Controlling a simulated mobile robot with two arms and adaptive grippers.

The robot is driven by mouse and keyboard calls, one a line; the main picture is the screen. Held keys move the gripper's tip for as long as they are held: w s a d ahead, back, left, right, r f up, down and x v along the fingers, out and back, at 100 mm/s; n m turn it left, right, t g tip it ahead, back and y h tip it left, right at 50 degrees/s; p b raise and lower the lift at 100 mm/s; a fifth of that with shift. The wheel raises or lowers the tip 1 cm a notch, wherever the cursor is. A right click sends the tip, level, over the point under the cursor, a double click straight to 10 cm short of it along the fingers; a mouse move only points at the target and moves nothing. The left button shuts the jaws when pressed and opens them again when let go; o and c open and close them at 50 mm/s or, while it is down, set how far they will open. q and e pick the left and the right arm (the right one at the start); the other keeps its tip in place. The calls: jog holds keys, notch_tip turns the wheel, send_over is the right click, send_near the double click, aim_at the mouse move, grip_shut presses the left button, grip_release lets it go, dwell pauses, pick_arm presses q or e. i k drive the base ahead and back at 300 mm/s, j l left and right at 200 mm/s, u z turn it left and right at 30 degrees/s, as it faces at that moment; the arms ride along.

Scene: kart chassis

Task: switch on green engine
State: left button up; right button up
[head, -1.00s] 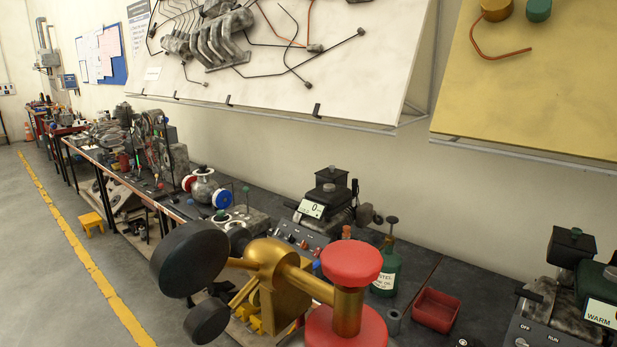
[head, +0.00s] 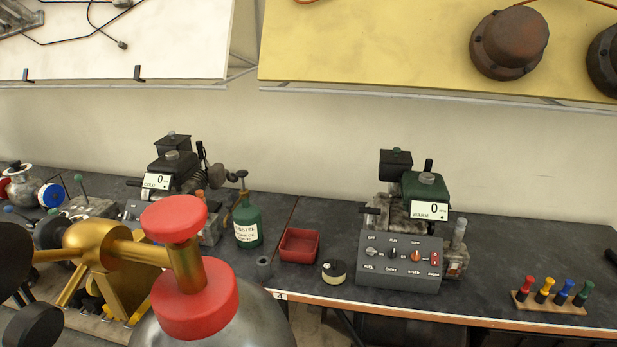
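The green engine (head: 427,190) stands on the dark bench right of centre in the head view. It has a green top cover, a black box behind it and a display reading 0 with the word WARM. In front of it is a grey control panel (head: 395,269) with small labels such as FUEL, CHOKE and SPEED. The panel carries knobs, one of them orange, and a red switch (head: 434,258) at its right end. The exact switch settings are too small to tell. Neither of my grippers is in view.
A black engine (head: 171,165) marked COLD stands left. Between the engines are a green bottle (head: 247,222), a red tray (head: 300,245) and a round black-and-cream item (head: 334,271). Coloured pegs (head: 549,293) stand right. A gold mechanism with red discs (head: 195,297) fills the left foreground.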

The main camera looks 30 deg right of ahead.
aim_at(434, 256)
jog(key=z, duration=1.55)
